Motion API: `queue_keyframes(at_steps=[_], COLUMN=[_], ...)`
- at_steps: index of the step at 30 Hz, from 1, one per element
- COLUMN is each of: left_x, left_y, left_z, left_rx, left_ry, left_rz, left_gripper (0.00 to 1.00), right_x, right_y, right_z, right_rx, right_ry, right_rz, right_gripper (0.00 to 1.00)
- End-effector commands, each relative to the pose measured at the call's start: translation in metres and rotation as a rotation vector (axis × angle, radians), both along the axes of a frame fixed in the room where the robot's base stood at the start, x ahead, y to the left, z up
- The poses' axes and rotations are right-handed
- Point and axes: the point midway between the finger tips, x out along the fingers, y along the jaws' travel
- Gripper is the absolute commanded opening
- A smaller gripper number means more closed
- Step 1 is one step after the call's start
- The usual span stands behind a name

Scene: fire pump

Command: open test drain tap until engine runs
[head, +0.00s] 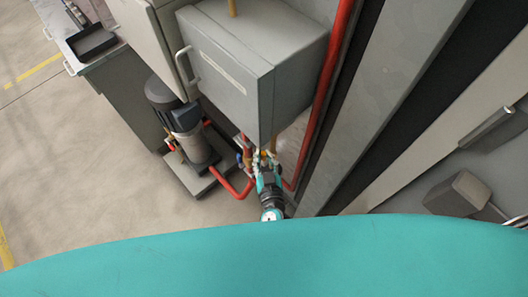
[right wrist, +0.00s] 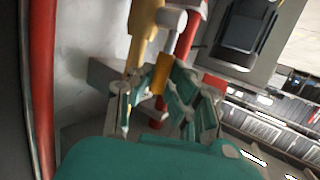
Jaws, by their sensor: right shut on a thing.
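My right gripper (head: 262,168) reaches in among the small pipes and fittings below the grey cabinet, beside the pump. It is shut on a small yellow part (right wrist: 162,72), which looks like the handle of the test drain tap. In the right wrist view its teal fingers (right wrist: 163,98) are on either side of that part. The tap body is mostly hidden by the fingers, and I cannot tell how far it is turned. The pump with its dark motor (head: 178,112) stands on a grey base to the left. My left gripper is not in view.
The grey cabinet (head: 238,70) overhangs the gripper. A red pipe (head: 325,85) runs down its right side; another red pipe (head: 235,187) bends beside the pump. A yellow pipe (right wrist: 143,28) is close to the gripper. Open floor (head: 75,150) lies to the left.

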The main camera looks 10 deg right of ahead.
Motion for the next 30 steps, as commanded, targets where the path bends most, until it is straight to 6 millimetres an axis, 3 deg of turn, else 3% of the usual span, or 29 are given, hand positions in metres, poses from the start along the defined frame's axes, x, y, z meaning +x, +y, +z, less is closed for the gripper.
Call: queue_keyframes(at_steps=[7,8,13,23,30], left_x=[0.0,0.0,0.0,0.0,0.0], left_y=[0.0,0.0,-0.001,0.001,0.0], left_z=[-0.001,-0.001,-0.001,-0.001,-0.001], left_rx=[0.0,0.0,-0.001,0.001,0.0], left_ry=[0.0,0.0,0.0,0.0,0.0], left_rz=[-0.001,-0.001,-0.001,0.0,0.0], left_gripper=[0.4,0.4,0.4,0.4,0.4], right_x=[0.001,0.001,0.001,-0.001,-0.026], right_y=[0.0,0.0,0.0,-0.001,-0.001], right_z=[0.001,0.001,0.0,0.0,0.005], right_rx=[-0.003,-0.003,-0.001,0.0,0.001], right_ry=[-0.004,-0.004,-0.003,-0.002,0.001], right_rz=[0.0,0.0,-0.001,-0.001,0.0], right_gripper=[0.0,0.17,0.39,0.39,0.39])
